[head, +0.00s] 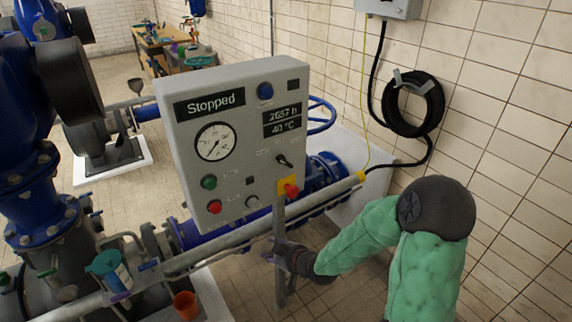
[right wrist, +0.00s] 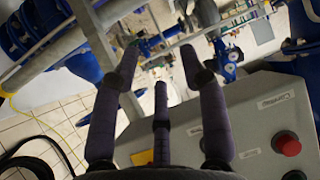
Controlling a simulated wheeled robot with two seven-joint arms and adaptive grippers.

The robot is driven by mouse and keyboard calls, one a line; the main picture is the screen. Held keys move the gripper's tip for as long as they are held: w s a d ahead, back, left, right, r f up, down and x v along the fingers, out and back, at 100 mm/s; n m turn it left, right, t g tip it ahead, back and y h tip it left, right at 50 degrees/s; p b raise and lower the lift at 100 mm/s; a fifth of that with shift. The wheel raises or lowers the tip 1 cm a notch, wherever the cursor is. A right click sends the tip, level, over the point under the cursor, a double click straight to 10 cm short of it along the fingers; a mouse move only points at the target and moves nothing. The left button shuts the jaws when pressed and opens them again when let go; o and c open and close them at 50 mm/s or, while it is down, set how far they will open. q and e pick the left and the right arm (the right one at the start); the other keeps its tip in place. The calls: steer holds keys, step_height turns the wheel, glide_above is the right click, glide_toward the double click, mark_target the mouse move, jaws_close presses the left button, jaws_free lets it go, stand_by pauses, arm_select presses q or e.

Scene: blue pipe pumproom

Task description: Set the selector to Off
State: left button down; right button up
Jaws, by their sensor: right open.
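The grey control panel (head: 240,140) stands tilted in the middle of the head view. The selector (head: 284,160) is a small black knob on its right half, turned at a slant; its position label is too small to read. The display (head: 209,105) reads "Stopped". My right gripper (head: 279,225) is just below the panel's lower right edge, under the selector, and apart from it. In the right wrist view its fingers (right wrist: 159,65) are spread and empty. The panel (right wrist: 250,110) lies at lower right there, and I cannot make out the selector. My left gripper is not in view.
A red emergency stop (head: 290,188) on a yellow plate sits just below the selector. A green button (head: 208,182) and a red button (head: 214,207) are at lower left. A grey pipe (head: 215,245) runs below the panel. A tiled wall (head: 510,90) is at right.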

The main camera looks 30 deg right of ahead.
steer(key=d+r+n+t+h, duration=0.1)
steer(key=d+r+n+t, duration=0.35)
steer(key=r, duration=0.75)
steer(key=n+t+b, duration=0.2)
steer(key=n+t, duration=0.1)
glide_toward(286, 162)
steer(key=shift+g, duration=0.25)
steer(key=w, duration=1)
steer(key=shift+w+a+r+b, duration=0.1)
steer(key=shift+a+r+b, duration=0.1)
steer(key=shift+b, duration=0.1)
